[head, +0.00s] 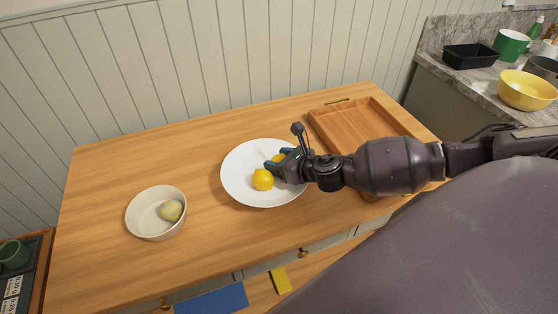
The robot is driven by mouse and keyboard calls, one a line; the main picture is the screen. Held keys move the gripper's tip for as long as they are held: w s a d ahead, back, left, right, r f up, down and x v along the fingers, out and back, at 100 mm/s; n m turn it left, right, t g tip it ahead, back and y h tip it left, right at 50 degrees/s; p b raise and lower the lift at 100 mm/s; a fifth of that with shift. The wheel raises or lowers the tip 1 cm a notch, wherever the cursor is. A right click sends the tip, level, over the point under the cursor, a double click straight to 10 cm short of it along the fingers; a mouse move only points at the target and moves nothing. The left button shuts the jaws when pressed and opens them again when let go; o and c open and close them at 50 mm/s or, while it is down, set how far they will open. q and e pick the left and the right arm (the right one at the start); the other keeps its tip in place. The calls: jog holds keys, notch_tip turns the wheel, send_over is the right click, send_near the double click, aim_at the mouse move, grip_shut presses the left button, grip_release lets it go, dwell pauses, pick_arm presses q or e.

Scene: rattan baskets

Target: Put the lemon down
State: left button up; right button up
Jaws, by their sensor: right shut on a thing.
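My right gripper (276,164) reaches in from the right over the white plate (236,182). It is shut on a yellow lemon (278,157), which is mostly hidden by the fingers. The held lemon is over the plate; I cannot tell whether it touches it. A second yellow fruit (263,180) lies on the plate just in front of the fingers. My left gripper is not in view.
A white bowl (143,222) with a pale yellowish round thing (171,210) stands on the wooden table (120,170) at left. A wooden tray (345,122) lies behind my right arm. The table between bowl and plate is clear. A counter with bowls is at far right.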

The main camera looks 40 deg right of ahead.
jog(key=shift+s+f, duration=0.1)
jog(key=shift+f, duration=0.35)
jog(key=o, duration=0.7)
jog(key=shift+f, duration=0.1)
jog(key=shift+r, duration=0.5)
jog(key=v, duration=1.2)
jog(key=shift+r, duration=0.1)
